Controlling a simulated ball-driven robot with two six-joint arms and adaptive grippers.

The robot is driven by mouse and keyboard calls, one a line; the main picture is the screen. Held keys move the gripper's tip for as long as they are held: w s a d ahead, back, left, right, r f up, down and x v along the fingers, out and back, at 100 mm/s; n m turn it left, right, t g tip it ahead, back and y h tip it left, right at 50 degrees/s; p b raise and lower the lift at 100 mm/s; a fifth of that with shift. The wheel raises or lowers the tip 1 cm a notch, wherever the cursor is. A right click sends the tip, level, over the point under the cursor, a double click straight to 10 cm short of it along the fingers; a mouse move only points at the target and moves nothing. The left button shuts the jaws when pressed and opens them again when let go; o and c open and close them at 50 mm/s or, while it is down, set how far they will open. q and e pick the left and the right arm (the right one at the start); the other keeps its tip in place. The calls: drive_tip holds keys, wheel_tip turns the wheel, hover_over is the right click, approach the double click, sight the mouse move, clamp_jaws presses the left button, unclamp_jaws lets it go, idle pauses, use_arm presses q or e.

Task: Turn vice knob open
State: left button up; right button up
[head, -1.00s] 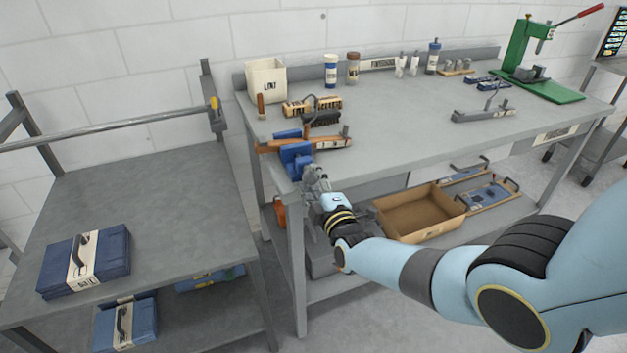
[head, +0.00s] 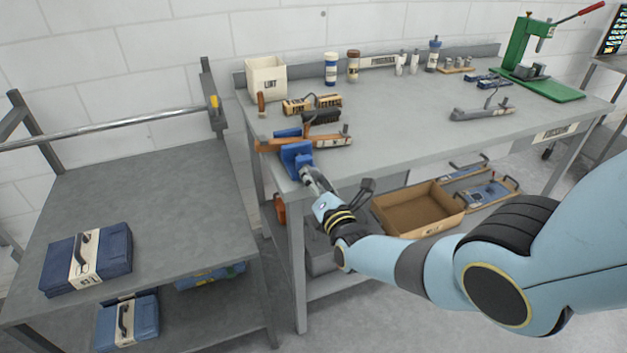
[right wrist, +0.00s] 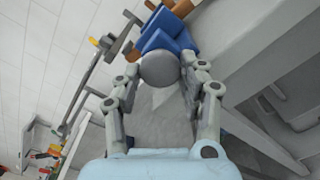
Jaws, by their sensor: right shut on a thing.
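The blue vice (head: 294,157) is fixed at the front left corner of the grey workbench. Its grey round knob (right wrist: 160,69) shows end-on in the right wrist view, in front of the blue vice body (right wrist: 168,38). My right gripper (right wrist: 166,72) is shut on the knob, with one finger at each side of it. In the head view my right gripper (head: 306,174) reaches up to the vice from the front, and its fingers and arm hide most of the knob. My left gripper is in neither view.
A white lint bin (head: 267,80), brushes (head: 322,116) and bottles (head: 331,69) stand on the workbench (head: 400,125). A green press (head: 530,60) is at its right end. An open wooden box (head: 415,208) lies on the lower shelf. A cart (head: 150,200) with blue cases stands left.

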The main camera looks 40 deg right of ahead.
drive_tip(key=shift+s+d+f+n+p, duration=0.1)
drive_tip(key=shift+f+n+p, duration=0.1)
drive_tip(key=shift+n, duration=1.65)
drive_tip(key=shift+s+f+n+p, duration=0.1)
drive_tip(key=shift+n+p, duration=0.05)
drive_tip(key=shift+n, duration=1.7)
drive_tip(key=shift+n, duration=0.3)
drive_tip(key=o, duration=1.1)
drive_tip(key=shift+d+r, duration=0.1)
drive_tip(key=shift+r, duration=0.05)
drive_tip(key=shift+o, duration=0.2)
drive_tip(key=shift+w, duration=0.1)
